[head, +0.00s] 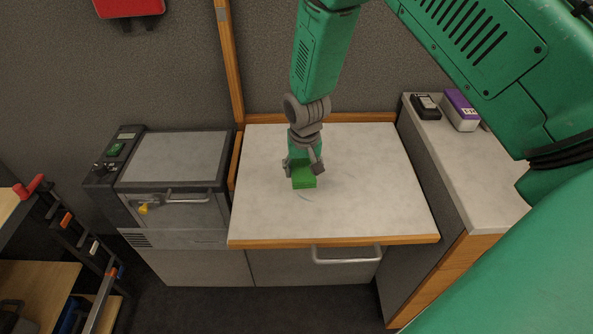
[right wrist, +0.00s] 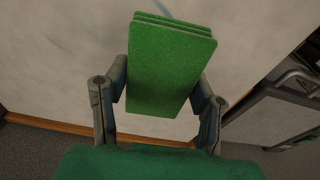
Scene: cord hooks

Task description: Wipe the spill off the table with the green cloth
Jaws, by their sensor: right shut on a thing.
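The green cloth (head: 304,183) is a folded, layered block in my right gripper (head: 303,168), low over the middle of the pale table (head: 375,190). In the right wrist view the cloth (right wrist: 170,65) sits between the two fingers of the gripper (right wrist: 160,95), which is shut on it. I cannot tell whether the cloth touches the tabletop. A faint greyish mark (head: 305,196), perhaps the spill, shows on the table just in front of the cloth. Part of a bluish-grey streak (right wrist: 175,10) shows beyond the cloth in the wrist view. My left gripper is not in view.
A grey machine (head: 175,160) stands left of the table. A side counter (head: 465,170) on the right holds a black device (head: 425,106) and a purple-and-white box (head: 460,110). A wooden edge runs along the table's front. The tabletop around the cloth is clear.

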